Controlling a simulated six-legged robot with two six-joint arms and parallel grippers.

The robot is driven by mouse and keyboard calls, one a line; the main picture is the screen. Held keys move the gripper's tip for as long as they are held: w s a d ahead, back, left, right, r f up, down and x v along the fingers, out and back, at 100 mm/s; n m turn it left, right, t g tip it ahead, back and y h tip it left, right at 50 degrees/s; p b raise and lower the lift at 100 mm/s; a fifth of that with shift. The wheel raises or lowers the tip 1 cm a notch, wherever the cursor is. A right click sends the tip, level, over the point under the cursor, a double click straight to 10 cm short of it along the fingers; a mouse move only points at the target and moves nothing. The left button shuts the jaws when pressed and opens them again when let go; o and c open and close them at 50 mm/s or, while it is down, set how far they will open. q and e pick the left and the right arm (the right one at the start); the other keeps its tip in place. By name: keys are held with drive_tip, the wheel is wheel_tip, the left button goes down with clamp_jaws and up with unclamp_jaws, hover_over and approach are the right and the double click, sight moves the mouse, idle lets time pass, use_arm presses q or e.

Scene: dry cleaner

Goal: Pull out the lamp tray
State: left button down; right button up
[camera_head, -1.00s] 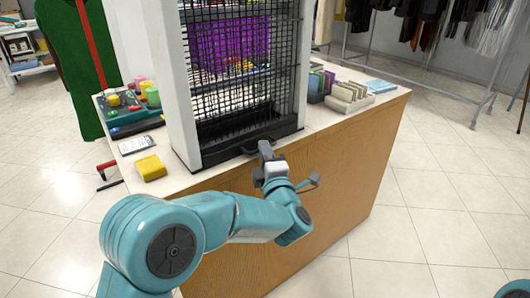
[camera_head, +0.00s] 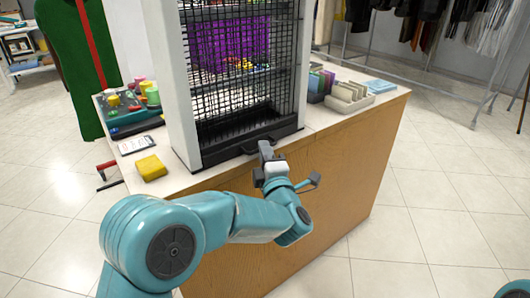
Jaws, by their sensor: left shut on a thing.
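The lamp tray (camera_head: 222,153) is the dark tray at the foot of the tall white-framed unit with a black wire grid. It has a dark handle at its front edge. My left gripper (camera_head: 265,150) is at this handle, at the tray's front, and is shut on it; the fingers hide part of the handle. The tray's front looks level with the unit's base; I cannot tell how far out it is. A teal piece of my right arm shows at the lower right corner, but its gripper is out of view.
The unit stands on a wooden counter (camera_head: 345,180). A yellow block (camera_head: 151,168) and a card (camera_head: 135,145) lie to its left, near a tray of colored items (camera_head: 130,107). A card box (camera_head: 350,97) stands to its right. Open tiled floor lies in front and to the right.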

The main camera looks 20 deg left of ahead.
idle(0.4)
use_arm(q)
drive_tip(key=s+d+b, duration=0.4)
drive_tip(key=s+d, duration=0.3)
drive_tip(key=d, duration=0.2)
drive_tip(key=shift+s+d+b, duration=0.15)
drive_tip(key=shift+b, duration=0.2)
drive_tip(key=c, duration=1.5)
unclamp_jaws()
drive_tip(key=shift+f, duration=0.1)
